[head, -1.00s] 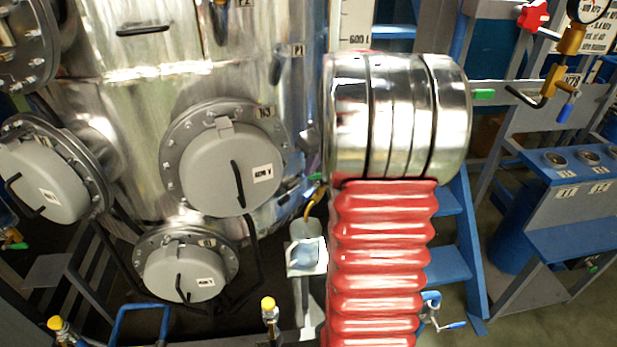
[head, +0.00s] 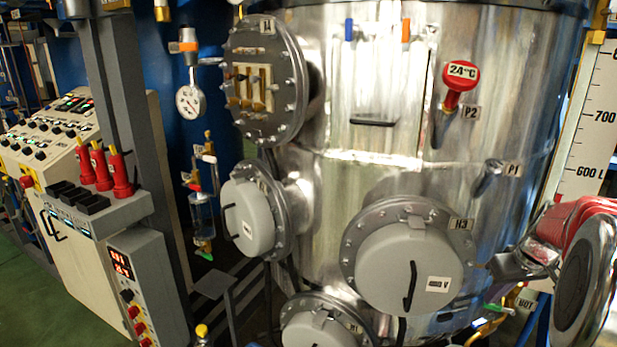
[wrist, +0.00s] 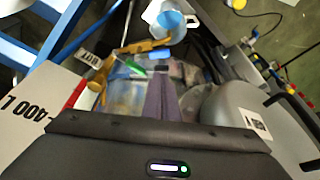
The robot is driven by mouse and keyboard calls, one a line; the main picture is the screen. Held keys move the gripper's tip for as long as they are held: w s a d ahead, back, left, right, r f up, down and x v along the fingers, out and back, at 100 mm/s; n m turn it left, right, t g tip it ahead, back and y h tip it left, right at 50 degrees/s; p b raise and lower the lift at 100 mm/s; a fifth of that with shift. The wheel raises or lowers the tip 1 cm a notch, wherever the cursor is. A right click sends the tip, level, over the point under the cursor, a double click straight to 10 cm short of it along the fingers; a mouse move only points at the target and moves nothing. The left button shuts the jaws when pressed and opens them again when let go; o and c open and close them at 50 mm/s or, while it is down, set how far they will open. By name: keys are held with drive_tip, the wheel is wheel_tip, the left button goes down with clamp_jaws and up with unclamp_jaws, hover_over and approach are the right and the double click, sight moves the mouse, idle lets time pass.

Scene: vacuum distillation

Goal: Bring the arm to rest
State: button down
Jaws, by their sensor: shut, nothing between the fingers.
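My gripper (wrist: 160,82) shows in the wrist view as dark fingers pressed together, with nothing held between them. It points down past the blue-and-white frame toward the lower side of the vessel. In the head view my arm is at the right edge, with a red ribbed sleeve (head: 577,217) and a silver round joint (head: 590,275). The arm is folded beside the steel vessel (head: 375,180). The gripper's fingertips cannot be made out clearly in the head view.
The vessel carries grey hatch covers, including H3 (head: 410,268), and a red 24°C gauge (head: 462,76). A litre scale (head: 590,130) stands close to my arm; it also shows in the wrist view (wrist: 40,115).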

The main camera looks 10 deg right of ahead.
drive_tip(key=s+a+r, duration=0.2)
drive_tip(key=s+a, duration=0.3)
drive_tip(key=a, duration=0.6)
drive_tip(key=s+a+r+t, duration=0.1)
drive_tip(key=s+a, duration=0.5)
drive_tip(key=a, duration=0.6)
drive_tip(key=s+a+r, duration=0.3)
drive_tip(key=s+a, duration=0.3)
drive_tip(key=a, duration=0.6)
drive_tip(key=shift+s+a+r+n+t, duration=0.2)
drive_tip(key=shift+n+t, duration=0.1)
drive_tip(key=shift+t, duration=0.1)
drive_tip(key=shift+s, duration=0.1)
